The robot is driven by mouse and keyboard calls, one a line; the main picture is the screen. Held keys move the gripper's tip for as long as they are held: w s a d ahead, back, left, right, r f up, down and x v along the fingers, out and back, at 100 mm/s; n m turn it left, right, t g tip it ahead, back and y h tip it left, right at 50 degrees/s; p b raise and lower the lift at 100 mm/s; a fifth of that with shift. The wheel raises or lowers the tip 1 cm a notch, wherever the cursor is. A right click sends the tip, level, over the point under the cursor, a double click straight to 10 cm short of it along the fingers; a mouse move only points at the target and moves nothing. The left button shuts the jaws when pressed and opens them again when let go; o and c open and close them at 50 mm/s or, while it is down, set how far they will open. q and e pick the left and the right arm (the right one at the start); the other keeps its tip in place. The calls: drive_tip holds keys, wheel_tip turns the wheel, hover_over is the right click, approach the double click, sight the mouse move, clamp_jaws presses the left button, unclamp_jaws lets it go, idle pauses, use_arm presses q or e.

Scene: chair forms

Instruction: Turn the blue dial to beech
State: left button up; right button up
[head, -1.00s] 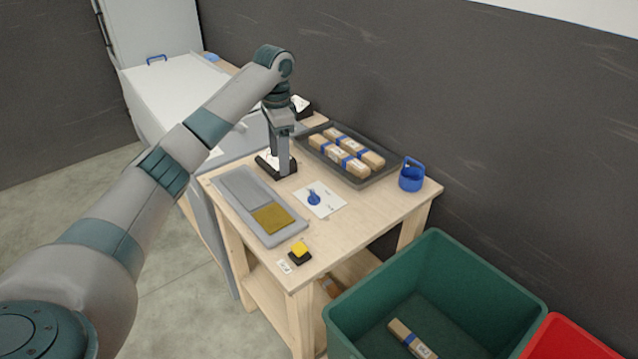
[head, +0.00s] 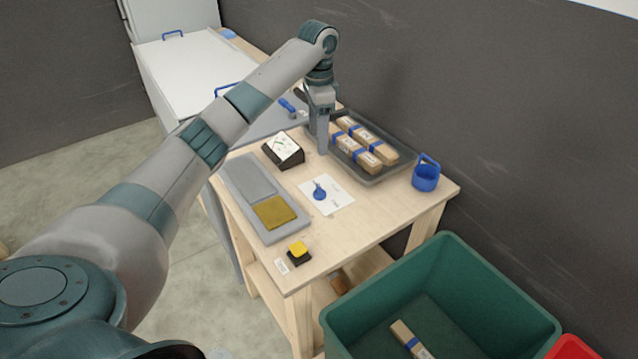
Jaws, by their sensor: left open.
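The blue dial (head: 319,193) sits on a white card (head: 333,197) with small marks, on the wooden table (head: 365,235). Its narrow pointer end points away toward the back of the table. The lettering on the card is too small to read. My left gripper (head: 322,150) points down beyond the dial, beside the left end of the dark tray. It is open and apart from the dial, with nothing seen between its fingers. My right gripper is not in view.
The dark tray (head: 372,179) holds several blue-banded wooden bundles. A black stand with a white label (head: 283,150), a grey panel with a yellow pad (head: 275,211), a yellow button (head: 298,248) and a blue holder (head: 426,177) surround the dial. A green bin (head: 470,285) stands in front.

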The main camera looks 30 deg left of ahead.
sight(318, 188)
use_arm(q)
wheel_tip(318, 188, down, 18)
drive_tip(key=p, duration=0.5)
drive_tip(key=shift+r, duration=0.2)
drive_tip(key=c, duration=1.1)
